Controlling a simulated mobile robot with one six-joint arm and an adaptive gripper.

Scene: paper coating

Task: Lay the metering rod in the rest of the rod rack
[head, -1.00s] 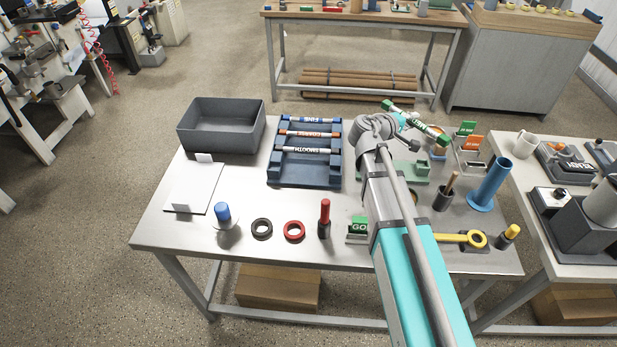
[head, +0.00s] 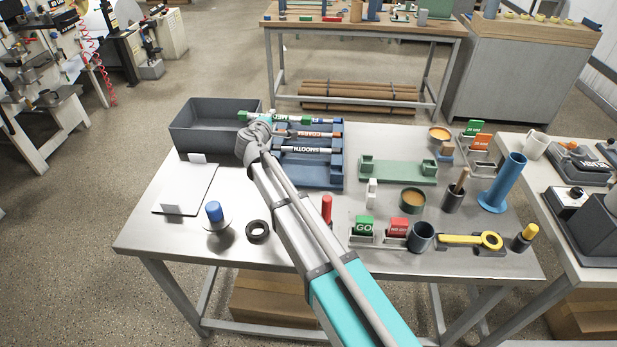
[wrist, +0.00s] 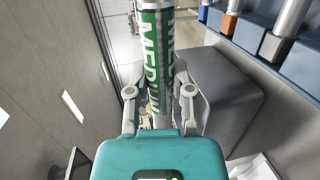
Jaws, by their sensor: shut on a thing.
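My gripper (head: 262,122) is shut on the metering rod (head: 293,118), which has green ends and "MED..." lettering. It holds the rod above the back left of the blue rod rack (head: 325,182). In the wrist view, the rod (wrist: 156,50) runs lengthwise between the two fingers (wrist: 158,95). The rack bears a rod marked COARSE (head: 310,134) with orange ends and a rod marked SMOOTH (head: 312,150). The held rod and my arm hide the back and left parts of the rack. The rack's front part shows no rod.
A dark grey bin (head: 190,140) stands left of the rack, close to my gripper. A green cradle (head: 398,172) stands to the right, with no rod on it. My arm crosses the table's middle.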

